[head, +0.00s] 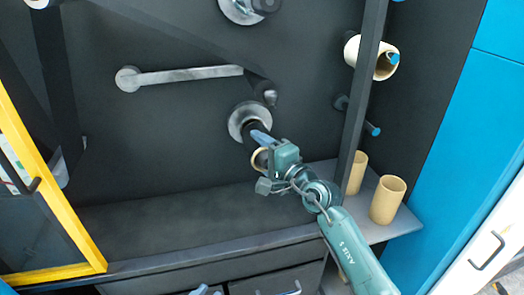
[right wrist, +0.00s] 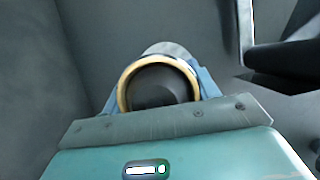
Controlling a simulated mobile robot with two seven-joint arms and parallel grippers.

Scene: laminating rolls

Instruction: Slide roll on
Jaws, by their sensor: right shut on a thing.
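My right gripper (head: 262,140) is in front of the round grey flange (head: 240,122) of a spindle on the dark machine panel. It is shut on a roll, whose tan end ring (head: 257,160) shows below the blue fingers. In the right wrist view the ring (right wrist: 123,88) sits between the two fingers, with the pale flange (right wrist: 165,48) behind it. A dark rounded shape (right wrist: 158,88), seemingly the spindle end, fills the ring. How far the roll is around the spindle is hidden. A small blue-grey part (head: 203,290) at the bottom edge may be my left gripper; its jaws are unclear.
Two tan rolls (head: 388,200) (head: 357,172) stand on the right shelf, and another (head: 385,66) hangs on a peg beside a dark upright post (head: 362,100). A grey bar (head: 185,75) crosses the panel. A yellow-framed door (head: 40,180) stands left. The dark ledge (head: 170,220) is clear.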

